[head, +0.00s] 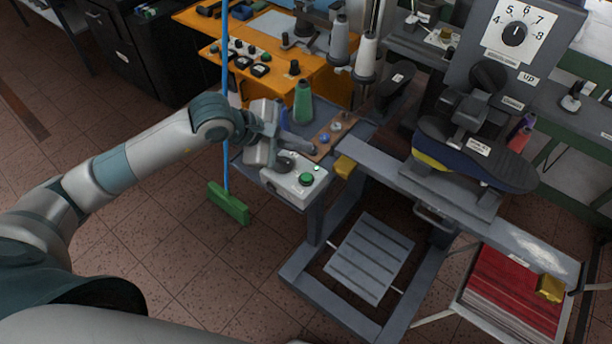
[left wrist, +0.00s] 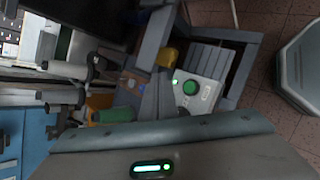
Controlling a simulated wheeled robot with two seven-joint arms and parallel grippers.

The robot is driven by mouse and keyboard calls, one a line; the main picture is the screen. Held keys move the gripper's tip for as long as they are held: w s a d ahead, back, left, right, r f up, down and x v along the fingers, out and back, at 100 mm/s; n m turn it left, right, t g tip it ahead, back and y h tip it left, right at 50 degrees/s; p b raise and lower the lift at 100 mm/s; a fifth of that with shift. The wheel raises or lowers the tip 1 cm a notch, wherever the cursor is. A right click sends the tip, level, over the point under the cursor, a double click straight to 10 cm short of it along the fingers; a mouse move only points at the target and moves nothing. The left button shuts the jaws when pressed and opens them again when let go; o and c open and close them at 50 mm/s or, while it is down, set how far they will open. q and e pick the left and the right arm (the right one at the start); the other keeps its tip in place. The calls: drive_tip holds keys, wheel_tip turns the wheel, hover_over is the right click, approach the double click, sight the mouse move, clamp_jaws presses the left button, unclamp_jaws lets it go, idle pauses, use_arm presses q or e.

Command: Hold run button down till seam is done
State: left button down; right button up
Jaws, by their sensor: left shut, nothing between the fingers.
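A pale control box (head: 294,180) with a round green button (head: 306,179) sits at the near end of the grey bench, left of the machine. It also shows in the left wrist view, its green button (left wrist: 190,87) uncovered. My left gripper (head: 302,144) is shut and empty, just behind and left of the box in the head view. In the left wrist view its fingers (left wrist: 155,92) lie beside the box, apart from the green button. Whether they touch the box I cannot tell. A dark shoe (head: 475,155) is on the machine under its head. My right gripper is out of view.
A green thread cone (head: 303,101) stands behind my gripper, near a brown strip (head: 333,134) with small knobs. A yellow block (head: 345,166) is right of the box. A green broom (head: 229,203) stands left. A slatted treadle (head: 369,257) and red stack (head: 510,294) are lower right.

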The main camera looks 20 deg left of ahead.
use_arm(q)
drive_tip(key=b, duration=0.4)
hover_over(302, 179)
wheel_tip(302, 179, down, 7)
drive_tip(key=shift+r, duration=0.1)
drive_tip(key=shift+f+b, duration=0.55)
drive_tip(key=shift+f, duration=0.15)
idle(1.2)
drive_tip(key=shift+f+b, duration=0.4)
drive_tip(key=shift+b, duration=0.3)
